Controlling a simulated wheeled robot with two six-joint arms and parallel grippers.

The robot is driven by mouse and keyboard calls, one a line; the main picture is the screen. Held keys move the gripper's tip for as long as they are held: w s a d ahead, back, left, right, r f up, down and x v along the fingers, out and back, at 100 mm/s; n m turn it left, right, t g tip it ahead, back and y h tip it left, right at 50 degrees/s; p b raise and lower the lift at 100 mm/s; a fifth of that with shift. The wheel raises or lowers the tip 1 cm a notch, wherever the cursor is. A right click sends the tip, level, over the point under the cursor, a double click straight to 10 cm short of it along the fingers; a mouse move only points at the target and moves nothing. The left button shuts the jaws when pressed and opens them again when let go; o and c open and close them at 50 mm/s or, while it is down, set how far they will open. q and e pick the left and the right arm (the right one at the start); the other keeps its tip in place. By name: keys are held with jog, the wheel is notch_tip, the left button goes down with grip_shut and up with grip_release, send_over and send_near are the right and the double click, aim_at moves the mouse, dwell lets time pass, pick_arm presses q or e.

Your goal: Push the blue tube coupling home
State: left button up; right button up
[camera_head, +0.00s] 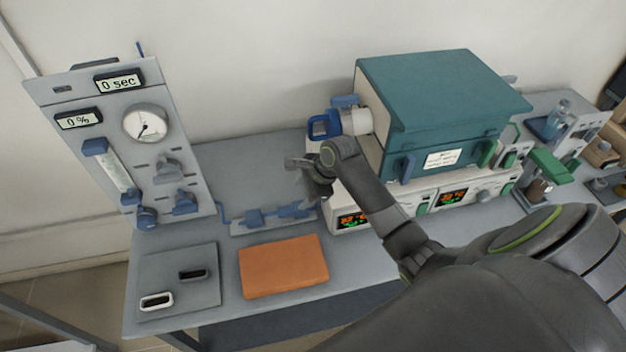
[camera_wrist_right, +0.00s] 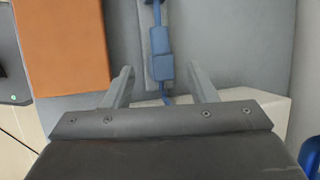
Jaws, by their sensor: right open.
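The blue tube coupling (camera_head: 254,217) lies on a narrow grey rail at the middle of the bench, in line with a second blue block (camera_head: 297,209). In the right wrist view a blue block (camera_wrist_right: 162,68) with thin blue tube at both ends lies between the fingertips, below them. I cannot tell which of the two blocks this is, or whether the coupling is fully seated. My right gripper (camera_head: 296,172) is above the right end of the rail, open and empty; its two fingers show apart in the wrist view (camera_wrist_right: 160,78). My left gripper is out of view.
A gauge panel (camera_head: 70,92) stands at the left. An orange pad (camera_head: 283,266) and a grey plate (camera_head: 205,298) with two slots lie in front. A teal furnace (camera_head: 430,90) on a white control base is close right of my gripper. Bench behind the rail is clear.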

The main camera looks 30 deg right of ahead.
jog(key=v, duration=0.6)
dwell(0.4)
jog(key=s+d+f+n+h, duration=0.1)
jog(key=s+f+n+h, duration=0.15)
jog(key=s+n, duration=1)
jog(key=s+d+f+n+h, duration=0.1)
jog(key=s+d+n+h, duration=0.15)
jog(key=s+n, duration=1)
jog(key=s+f+m+g+b, duration=0.1)
jog(key=s+f+m, duration=0.15)
jog(key=f, duration=1.15)
jog(key=s+f+m+g+b, duration=0.1)
jog(key=s+f+m, duration=0.15)
jog(key=f, duration=1.15)
jog(key=s+f+b, duration=0.1)
jog(key=s+f, duration=1.3)
jog(key=f, duration=0.1)
jog(key=shift+a+f+g, duration=0.2)
jog(key=shift+f+g, duration=0.1)
jog(key=shift+g, duration=0.1)
